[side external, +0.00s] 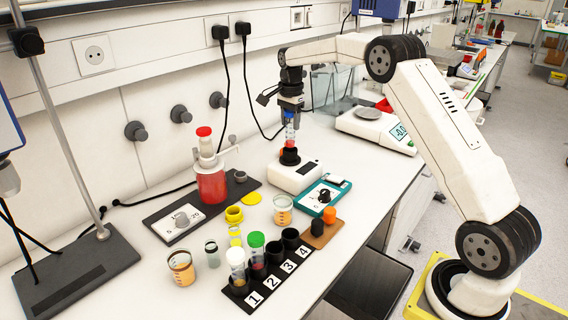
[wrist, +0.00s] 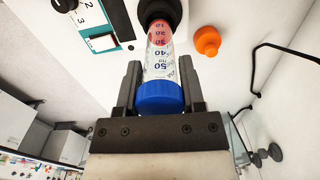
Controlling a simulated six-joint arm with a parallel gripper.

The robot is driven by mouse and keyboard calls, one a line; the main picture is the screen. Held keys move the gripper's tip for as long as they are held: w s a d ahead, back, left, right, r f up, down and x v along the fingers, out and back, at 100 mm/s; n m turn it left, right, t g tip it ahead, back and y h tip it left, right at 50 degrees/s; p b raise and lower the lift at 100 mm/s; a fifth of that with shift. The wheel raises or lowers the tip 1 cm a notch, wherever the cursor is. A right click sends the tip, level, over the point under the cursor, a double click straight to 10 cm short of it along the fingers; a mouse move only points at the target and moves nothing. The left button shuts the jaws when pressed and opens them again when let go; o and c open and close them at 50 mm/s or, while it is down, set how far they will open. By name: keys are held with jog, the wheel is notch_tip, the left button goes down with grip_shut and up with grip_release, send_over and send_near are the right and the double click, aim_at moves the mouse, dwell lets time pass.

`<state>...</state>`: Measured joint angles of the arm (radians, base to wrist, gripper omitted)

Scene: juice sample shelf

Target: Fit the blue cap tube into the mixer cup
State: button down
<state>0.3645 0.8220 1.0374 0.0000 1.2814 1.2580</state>
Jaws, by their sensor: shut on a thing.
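The blue cap tube (side external: 290,134) is upright, with red contents at its lower end. My gripper (side external: 290,108) is shut on it near the blue cap. In the wrist view, the tube (wrist: 160,52) and its blue cap lie between the two fingers of my gripper (wrist: 160,88). The black mixer cup (side external: 290,156) is on top of the white mixer (side external: 295,178). The tube's lower end meets the cup's mouth, also seen in the wrist view (wrist: 160,10). The tip is hidden, so I cannot tell how deep it sits.
A teal device (side external: 320,198) stands in front of the mixer. A balance (side external: 375,131) is behind it to the right. A numbered black rack (side external: 243,291) with tubes and a red bottle (side external: 211,184) stand to the left. An orange object (wrist: 207,41) shows beside the cup.

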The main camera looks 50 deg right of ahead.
aim_at(290, 111)
jog(key=shift+f, duration=1.95)
dwell(1.9)
jog(key=shift+c, duration=0.5)
grip_release()
jog(key=shift+r, duration=0.1)
jog(key=shift+r, duration=3.8)
